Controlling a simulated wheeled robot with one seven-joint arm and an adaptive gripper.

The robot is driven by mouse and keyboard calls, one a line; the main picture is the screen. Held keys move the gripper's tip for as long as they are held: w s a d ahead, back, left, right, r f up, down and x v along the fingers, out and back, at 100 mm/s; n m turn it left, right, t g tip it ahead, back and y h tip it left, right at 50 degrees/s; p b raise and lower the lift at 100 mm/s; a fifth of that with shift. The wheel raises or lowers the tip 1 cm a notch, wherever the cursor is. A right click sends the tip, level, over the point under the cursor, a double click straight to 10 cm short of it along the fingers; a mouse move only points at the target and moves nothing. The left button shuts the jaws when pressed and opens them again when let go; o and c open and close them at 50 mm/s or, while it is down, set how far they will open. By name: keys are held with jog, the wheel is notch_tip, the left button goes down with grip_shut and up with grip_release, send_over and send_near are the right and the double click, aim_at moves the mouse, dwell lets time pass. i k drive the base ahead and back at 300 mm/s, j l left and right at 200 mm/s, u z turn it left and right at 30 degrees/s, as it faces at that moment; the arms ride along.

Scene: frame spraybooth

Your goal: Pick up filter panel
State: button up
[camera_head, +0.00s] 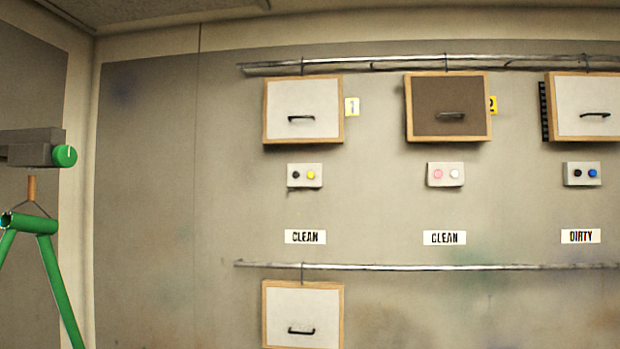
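Several wood-framed filter panels with dark handles are on the wall in the head view. Another white-faced panel (592,92) is cut off by the right edge. A fourth, white-faced panel (289,324) is on the lower row, cut off by the bottom edge. My gripper is not in view.
An upper rail (370,65) and a lower rail (400,267) run along the wall. Button boxes (304,175) sit below the upper panels, above CLEAN, CLEAN and DIRTY labels (305,237). A green tube frame (60,285) hangs from a hook at left, near a grey block (30,147).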

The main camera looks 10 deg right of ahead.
aim_at(447, 96)
jog(key=z, duration=1.15)
